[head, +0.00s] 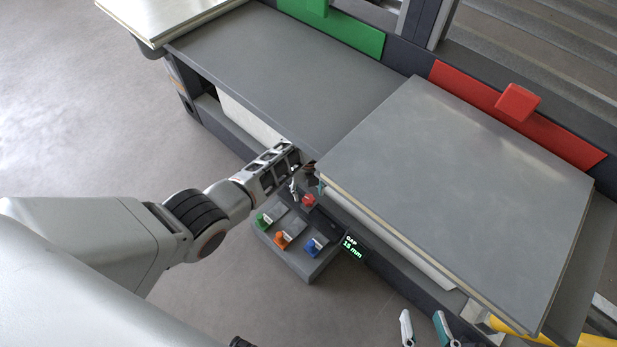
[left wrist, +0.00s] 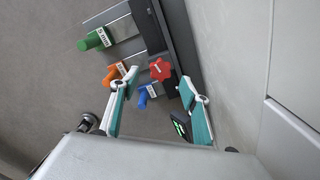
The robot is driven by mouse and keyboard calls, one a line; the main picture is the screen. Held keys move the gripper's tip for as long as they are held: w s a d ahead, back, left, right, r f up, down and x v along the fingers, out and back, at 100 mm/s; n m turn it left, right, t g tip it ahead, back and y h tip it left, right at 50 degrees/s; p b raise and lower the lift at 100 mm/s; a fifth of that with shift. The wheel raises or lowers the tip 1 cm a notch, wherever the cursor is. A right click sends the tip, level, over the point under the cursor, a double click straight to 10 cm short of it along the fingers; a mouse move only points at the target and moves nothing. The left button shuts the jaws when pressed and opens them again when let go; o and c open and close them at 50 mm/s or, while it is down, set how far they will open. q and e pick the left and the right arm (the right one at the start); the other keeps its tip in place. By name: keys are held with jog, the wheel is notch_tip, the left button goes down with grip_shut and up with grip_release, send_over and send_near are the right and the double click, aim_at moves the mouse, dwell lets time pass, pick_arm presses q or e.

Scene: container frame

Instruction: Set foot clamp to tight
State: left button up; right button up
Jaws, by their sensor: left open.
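I cannot tell which control is the foot clamp. My left gripper (head: 307,187) is open at the red knob, which appears between its teal fingers in the wrist view; contact is unclear. My right gripper (head: 424,328) is open and empty at the bottom.
A display (head: 352,248) reads "GAP 15 mm". A grey panel (head: 460,190) lies on the dark bench (head: 285,65) to the right of my left gripper. A green plate (head: 340,29) and a red plate with a block (head: 518,103) stand behind. Floor at left is clear.

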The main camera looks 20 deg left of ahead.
aim_at(309, 199)
pick_arm(q)
notch_tip(309, 199, up, 8)
dwell(0.4)
dwell(0.4)
